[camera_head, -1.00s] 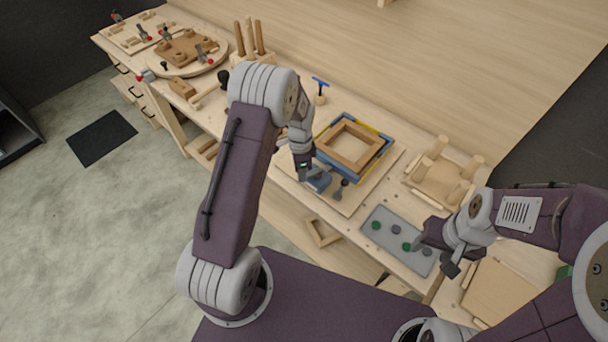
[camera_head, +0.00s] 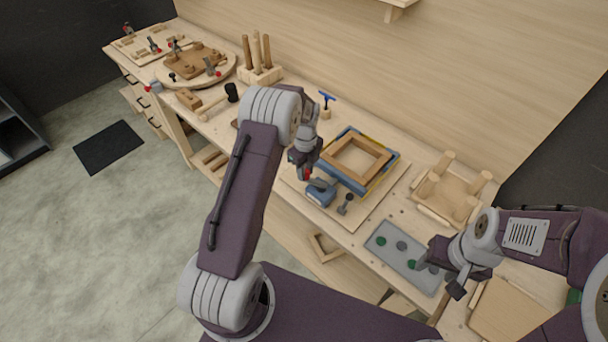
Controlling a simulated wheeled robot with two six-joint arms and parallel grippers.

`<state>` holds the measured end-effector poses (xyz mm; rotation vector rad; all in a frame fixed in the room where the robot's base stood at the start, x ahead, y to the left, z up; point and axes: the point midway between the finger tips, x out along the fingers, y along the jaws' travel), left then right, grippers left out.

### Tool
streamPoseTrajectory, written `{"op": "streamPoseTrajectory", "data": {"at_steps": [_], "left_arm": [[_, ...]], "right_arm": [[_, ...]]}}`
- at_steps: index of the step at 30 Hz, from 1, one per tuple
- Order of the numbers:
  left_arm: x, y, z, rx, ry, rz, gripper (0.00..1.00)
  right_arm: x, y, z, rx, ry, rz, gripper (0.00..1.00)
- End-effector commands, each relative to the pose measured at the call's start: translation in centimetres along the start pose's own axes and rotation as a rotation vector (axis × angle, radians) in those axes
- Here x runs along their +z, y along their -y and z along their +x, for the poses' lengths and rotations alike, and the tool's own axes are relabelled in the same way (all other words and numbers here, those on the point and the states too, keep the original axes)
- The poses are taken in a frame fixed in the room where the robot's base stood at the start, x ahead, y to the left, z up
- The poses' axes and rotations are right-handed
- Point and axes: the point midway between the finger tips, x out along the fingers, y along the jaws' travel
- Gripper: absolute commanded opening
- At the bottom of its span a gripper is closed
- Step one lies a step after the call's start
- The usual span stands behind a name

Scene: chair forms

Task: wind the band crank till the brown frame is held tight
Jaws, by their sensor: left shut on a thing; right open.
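The brown frame (camera_head: 384,158) lies flat on a pale board, inside a larger blue surround (camera_head: 394,164) with yellow strips. A blue tightener body (camera_head: 321,194) sits at its near left corner. A dark crank with a round knob (camera_head: 348,198) stands just right of that body. My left gripper (camera_head: 306,177) reaches down at the blue body's upper left end and is shut on it; its fingertips are small and partly hidden, so the exact grip is unclear. My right gripper (camera_head: 438,278) is open and empty over the grey tray's right end.
A grey tray (camera_head: 388,262) with green and dark round pieces lies at the near right. A peg-legged chair form (camera_head: 440,196) stands right of the board. A blue-handled tool (camera_head: 326,103), a mallet (camera_head: 216,103) and a peg block (camera_head: 262,74) stand behind and left.

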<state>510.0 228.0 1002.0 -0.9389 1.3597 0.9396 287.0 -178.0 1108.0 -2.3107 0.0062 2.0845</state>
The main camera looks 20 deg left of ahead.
Motion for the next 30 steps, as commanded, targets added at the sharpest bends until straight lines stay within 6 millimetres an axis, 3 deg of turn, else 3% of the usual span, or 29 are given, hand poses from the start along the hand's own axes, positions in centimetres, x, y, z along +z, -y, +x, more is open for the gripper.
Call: {"op": "streamPoseTrajectory", "data": {"at_steps": [12,29,30], "left_arm": [[0.34,1.26,-0.24,-0.007,0.004,0.172,0.0],[0.35,1.37,-0.24,-0.006,0.004,0.196,0.0],[0.35,1.37,-0.24,-0.006,0.004,0.196,0.32]], "right_arm": [[0.02,0.0,0.21,0.0,0.0,0.0,0.53],[0.03,0.0,0.23,0.0,0.0,0.0,0.53],[0.03,0.0,0.23,0.0,0.0,0.0,0.53]]}}
